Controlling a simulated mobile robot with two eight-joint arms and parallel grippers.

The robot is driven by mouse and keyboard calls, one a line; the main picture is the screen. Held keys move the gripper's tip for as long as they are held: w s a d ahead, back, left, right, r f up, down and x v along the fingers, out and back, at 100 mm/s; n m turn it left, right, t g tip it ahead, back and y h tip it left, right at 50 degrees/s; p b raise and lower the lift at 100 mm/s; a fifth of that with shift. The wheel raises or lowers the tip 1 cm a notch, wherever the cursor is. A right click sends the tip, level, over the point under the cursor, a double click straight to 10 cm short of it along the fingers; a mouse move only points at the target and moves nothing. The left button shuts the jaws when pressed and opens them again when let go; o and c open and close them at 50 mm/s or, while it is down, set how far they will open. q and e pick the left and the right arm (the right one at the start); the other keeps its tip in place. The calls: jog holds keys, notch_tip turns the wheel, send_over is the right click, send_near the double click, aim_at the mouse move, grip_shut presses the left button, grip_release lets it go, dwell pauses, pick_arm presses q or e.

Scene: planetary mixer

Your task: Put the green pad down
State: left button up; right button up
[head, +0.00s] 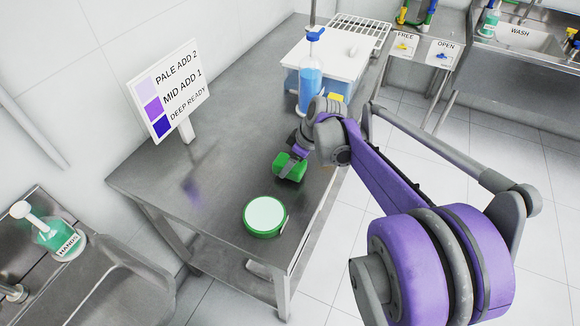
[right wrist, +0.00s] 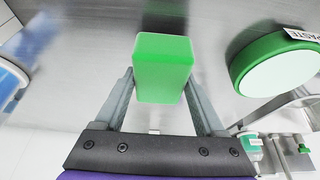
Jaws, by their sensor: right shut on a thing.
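The green pad (head: 289,166) is a small green block at the end of my right arm in the head view. In the right wrist view the pad (right wrist: 163,68) sits between the two fingers of my right gripper (right wrist: 160,90), which is shut on it. The steel table (head: 232,130) lies below it; I cannot tell whether the pad touches the table top. My left gripper is not in view.
A round green-rimmed tub (head: 265,215) with a pale top, labelled paste, stands near the pad at the table's front. A blue bottle (head: 310,82) and a white tray (head: 335,58) stand behind. A sign (head: 172,90) stands at the left. The table's middle left is clear.

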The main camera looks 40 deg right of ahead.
jog(key=shift+f, duration=0.85)
jog(key=shift+f, duration=0.15)
jog(key=o, duration=1.2)
jog(key=shift+c, duration=0.2)
